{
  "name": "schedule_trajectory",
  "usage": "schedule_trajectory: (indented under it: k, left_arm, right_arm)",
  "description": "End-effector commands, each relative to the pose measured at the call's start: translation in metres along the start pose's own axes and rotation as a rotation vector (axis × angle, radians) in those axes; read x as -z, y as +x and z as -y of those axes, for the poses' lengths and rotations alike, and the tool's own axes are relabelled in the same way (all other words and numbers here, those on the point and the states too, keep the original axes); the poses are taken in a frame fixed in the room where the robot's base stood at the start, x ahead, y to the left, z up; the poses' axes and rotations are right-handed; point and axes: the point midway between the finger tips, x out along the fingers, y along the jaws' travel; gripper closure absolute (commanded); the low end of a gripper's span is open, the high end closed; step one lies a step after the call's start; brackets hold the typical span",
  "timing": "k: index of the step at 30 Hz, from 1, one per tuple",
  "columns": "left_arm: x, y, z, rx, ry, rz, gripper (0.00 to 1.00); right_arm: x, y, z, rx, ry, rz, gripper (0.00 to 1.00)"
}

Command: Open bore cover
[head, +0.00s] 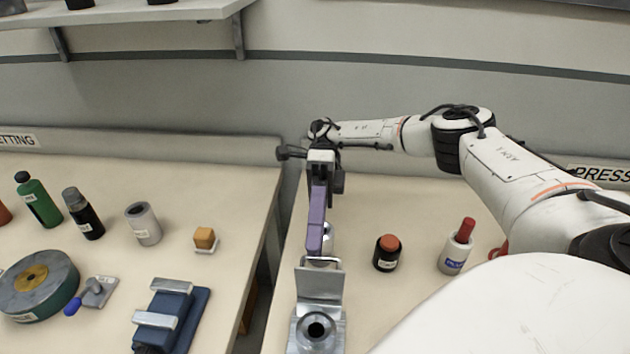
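A metal block (298,338) with a round dark bore (316,328) stands at the bottom centre, near the left edge of the right-hand bench. A grey metal plate, seemingly the bore cover (319,284), stands up behind the bore, which is exposed from above. A thin handle shows along the plate's top edge. My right gripper (315,250) reaches down from above, its long purple fingers ending at or just behind this handle. The fingers overlap in this view, so the gap and any contact are hidden. My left gripper is not in view.
On the right-hand bench (372,205) are a dark jar with a red top (387,253) and a white bottle with a red cap (457,247). A gap separates the left-hand bench (230,195), which holds bottles, a round wheel (40,285) and a blue vise-like fixture (172,318).

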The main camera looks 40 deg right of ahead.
Motion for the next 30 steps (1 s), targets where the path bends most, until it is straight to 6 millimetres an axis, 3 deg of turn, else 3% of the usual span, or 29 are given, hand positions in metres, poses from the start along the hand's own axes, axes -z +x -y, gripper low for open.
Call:
schedule_trajectory:
  k: [15, 30]
  left_arm:
    - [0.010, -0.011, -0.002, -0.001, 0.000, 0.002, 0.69]
    - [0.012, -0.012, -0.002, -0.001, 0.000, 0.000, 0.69]
  right_arm:
    - [0.001, -0.025, -0.085, 0.003, 0.000, 0.000, 0.74]
    - [0.001, -0.027, -0.092, 0.001, 0.001, 0.000, 0.74]
